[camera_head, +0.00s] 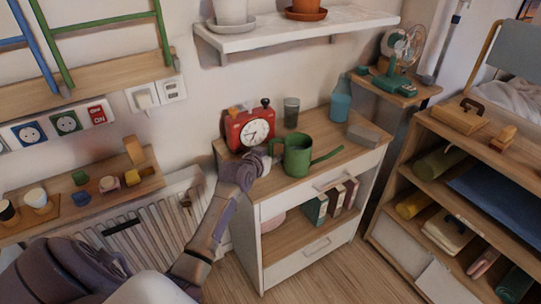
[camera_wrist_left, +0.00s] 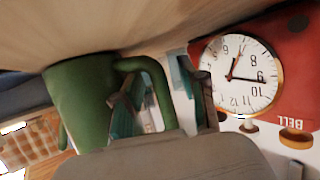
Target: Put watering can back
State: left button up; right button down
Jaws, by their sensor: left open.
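The green watering can (camera_head: 298,155) stands upright on top of the white-and-wood cabinet (camera_head: 229,157), with its spout pointing right and its handle to the left. My left gripper (camera_head: 262,163) is at the handle side of the can, close to the cabinet's left edge. In the left wrist view, which is turned over, the can's body (camera_wrist_left: 82,98) is at left. The open fingers of my left gripper (camera_wrist_left: 163,88) are on either side of the can's handle (camera_wrist_left: 152,72). I cannot tell if they touch it. My right gripper is not in view.
A red alarm clock (camera_head: 250,128) stands close behind my left gripper. A white wall shelf (camera_head: 290,32) with pots hangs above.

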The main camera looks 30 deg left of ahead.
pick_arm(q)
jog(key=shift+r, duration=0.2)
jog(key=p+v, duration=0.1)
jog(key=v, duration=1.1)
jog(key=shift+d+f, duration=0.1)
